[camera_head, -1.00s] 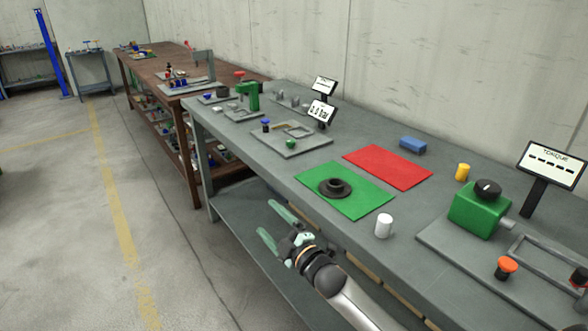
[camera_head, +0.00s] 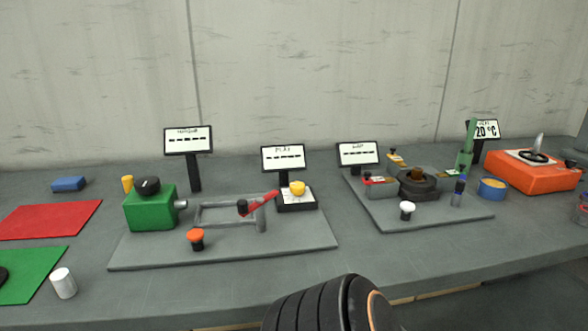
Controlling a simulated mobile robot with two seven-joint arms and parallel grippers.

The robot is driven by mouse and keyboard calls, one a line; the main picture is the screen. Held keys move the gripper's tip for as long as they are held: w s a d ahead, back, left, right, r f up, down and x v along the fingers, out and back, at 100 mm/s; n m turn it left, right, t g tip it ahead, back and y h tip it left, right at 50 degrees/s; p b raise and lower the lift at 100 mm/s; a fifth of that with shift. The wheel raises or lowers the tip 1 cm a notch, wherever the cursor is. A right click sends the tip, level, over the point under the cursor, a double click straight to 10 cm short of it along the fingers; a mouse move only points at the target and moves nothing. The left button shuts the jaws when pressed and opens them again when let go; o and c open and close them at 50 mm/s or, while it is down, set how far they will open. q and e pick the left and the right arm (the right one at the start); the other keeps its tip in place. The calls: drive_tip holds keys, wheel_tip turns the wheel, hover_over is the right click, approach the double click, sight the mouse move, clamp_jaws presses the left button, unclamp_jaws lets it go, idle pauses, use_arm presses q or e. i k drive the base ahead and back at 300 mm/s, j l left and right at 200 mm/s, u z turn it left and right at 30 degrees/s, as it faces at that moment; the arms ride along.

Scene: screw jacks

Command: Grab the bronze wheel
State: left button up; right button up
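I cannot clearly make out a bronze wheel. A small brownish-bronze piece (camera_head: 420,172) sits on top of a dark round body (camera_head: 418,188) on the right grey plate, the nearest match in colour; its shape is too small to tell. A dark round piece (camera_head: 3,275) is cut off at the left edge on the green mat (camera_head: 35,272). Neither of my grippers shows; only a dark ribbed part of my own arm is at the bottom centre, well in front of these things.
The grey bench carries a green box with a black knob (camera_head: 150,203), an orange button (camera_head: 196,240), a red lever (camera_head: 260,203), a white button (camera_head: 407,210), a blue-rimmed round container (camera_head: 492,190) and an orange device (camera_head: 530,173). Several small screens stand behind. The bench's front strip is mostly clear.

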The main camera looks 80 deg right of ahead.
sight(417, 172)
drive_tip(key=z, duration=3.1)
drive_tip(key=i+j+z, duration=0.1)
drive_tip(key=j+z, duration=0.25)
drive_tip(key=i+j+z, duration=0.1)
drive_tip(key=z, duration=0.3)
drive_tip(key=j, duration=0.6)
drive_tip(key=l+u, duration=0.15)
drive_tip(key=u, duration=0.25)
drive_tip(key=l+u, duration=0.2)
drive_tip(key=u, duration=0.2)
drive_tip(key=l+u, duration=0.2)
drive_tip(key=u, duration=0.2)
drive_tip(key=k+l+u, duration=0.2)
drive_tip(key=l, duration=0.2)
drive_tip(key=k+l+u, duration=0.2)
drive_tip(key=l, duration=0.2)
drive_tip(key=k+l, duration=0.1)
drive_tip(key=l, duration=0.45)
